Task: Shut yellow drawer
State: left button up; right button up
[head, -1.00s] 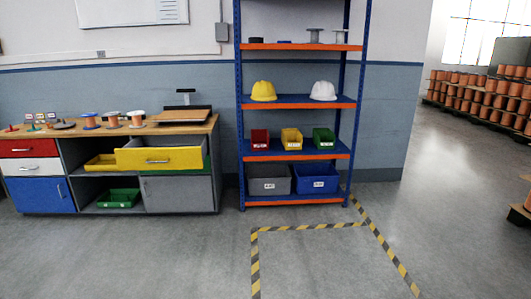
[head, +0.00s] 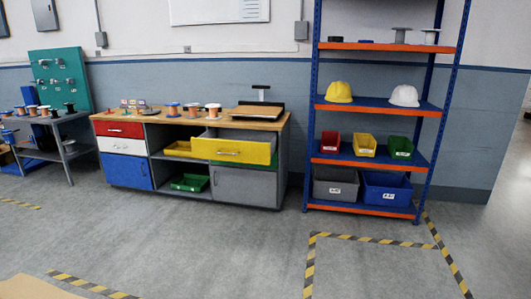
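The yellow drawer (head: 232,151) is in the upper right of the workbench (head: 203,123) in the head view. It stands pulled out, with its front well forward of the cabinet and part of its grey side showing. A bar handle (head: 229,153) is on its front. A green drawer front (head: 247,166) shows partly below it. Neither of my grippers is in view.
A shelf rack (head: 312,120) with bins and helmets stands right of the workbench. A grey table (head: 60,118) with spools is at the left. Yellow-black tape (head: 370,239) marks the floor. The floor before the workbench is clear. A tan surface (head: 35,288) shows at bottom left.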

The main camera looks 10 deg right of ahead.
aim_at(252, 146)
jog(key=i+l+z, duration=0.2)
jog(key=i, duration=1.05)
jog(key=j, duration=0.1)
